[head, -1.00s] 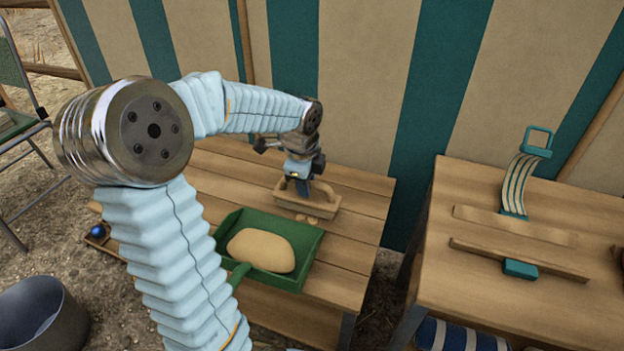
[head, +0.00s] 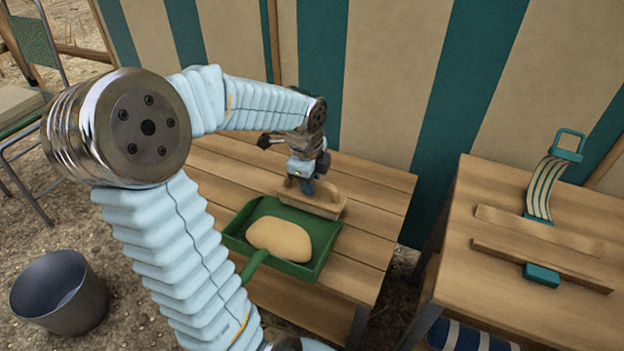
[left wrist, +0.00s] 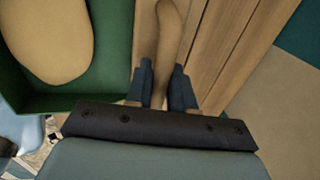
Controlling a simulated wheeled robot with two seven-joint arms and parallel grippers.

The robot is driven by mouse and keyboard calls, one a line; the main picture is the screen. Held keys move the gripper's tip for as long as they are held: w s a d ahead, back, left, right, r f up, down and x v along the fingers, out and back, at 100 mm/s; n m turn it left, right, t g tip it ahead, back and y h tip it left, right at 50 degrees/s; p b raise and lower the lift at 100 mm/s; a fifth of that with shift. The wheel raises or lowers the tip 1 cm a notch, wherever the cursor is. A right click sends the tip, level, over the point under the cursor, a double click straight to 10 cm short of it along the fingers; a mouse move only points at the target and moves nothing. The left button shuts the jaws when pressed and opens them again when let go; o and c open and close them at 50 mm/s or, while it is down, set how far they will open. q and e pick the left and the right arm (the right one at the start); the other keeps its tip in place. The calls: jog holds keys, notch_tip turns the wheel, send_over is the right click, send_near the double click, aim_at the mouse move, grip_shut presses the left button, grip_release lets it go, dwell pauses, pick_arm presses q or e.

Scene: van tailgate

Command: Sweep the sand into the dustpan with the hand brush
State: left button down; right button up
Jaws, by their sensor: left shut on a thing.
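A green dustpan (head: 320,262) lies on the slatted wooden table, its handle pointing toward me. A smooth mound of tan sand (head: 278,240) sits in it; the sand also shows in the left wrist view (left wrist: 45,38). My left gripper (head: 306,186) is shut on the handle of the wooden hand brush (head: 325,208), beyond the pan. The brush stands at the pan's far edge; I cannot tell whether they touch. In the left wrist view the handle (left wrist: 168,50) runs between the two fingers (left wrist: 163,88). The bristles are hidden. I see no loose sand beside the brush. My right gripper is out of view.
The wooden table (head: 380,215) has bare planks right of the pan. A second table (head: 465,220) at the right holds a striped strap (head: 540,195) and wooden strips. A grey bucket (head: 60,290) stands on the ground at left, near a chair (head: 25,120). A striped cloth wall closes the back.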

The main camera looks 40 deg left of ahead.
pick_arm(q)
notch_tip(320, 180, up, 7)
jog(key=w+p, duration=0.1)
jog(key=p, duration=0.5)
jog(key=shift+w+a, duration=0.3)
jog(key=shift+w, duration=0.1)
jog(key=shift+f, duration=0.1)
